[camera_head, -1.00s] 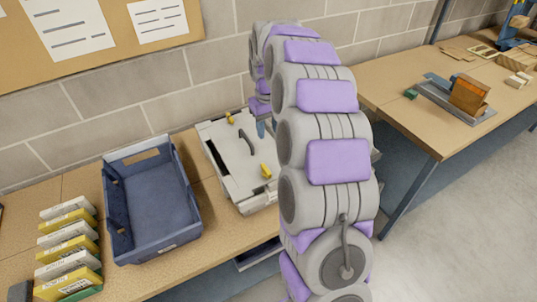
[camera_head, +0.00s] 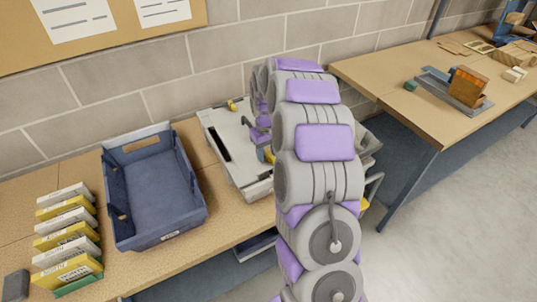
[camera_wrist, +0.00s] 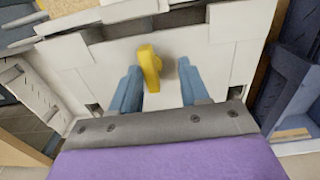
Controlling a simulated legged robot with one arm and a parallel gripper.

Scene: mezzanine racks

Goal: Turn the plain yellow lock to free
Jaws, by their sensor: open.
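A white-grey case (camera_head: 222,139) lies on the bench. One yellow lock (camera_head: 232,105) shows at its far edge in the head view. Another yellow lock (camera_head: 269,156) shows near its close right edge, partly hidden by my arm. In the wrist view one yellow lock (camera_wrist: 150,66) stands up from the white face, with no marking that I can see. My gripper (camera_wrist: 158,68) has its blue fingers apart, one on each side of this lock. The lock sits closer to the left finger; I cannot tell whether they touch. In the head view my arm hides most of the gripper.
A blue bin (camera_head: 117,217) stands left of the case, with several yellow-and-white boxes (camera_head: 66,235) further left. A brick wall is behind. A second bench (camera_head: 430,110) with a brown block (camera_head: 467,87) is at the right, across a floor gap.

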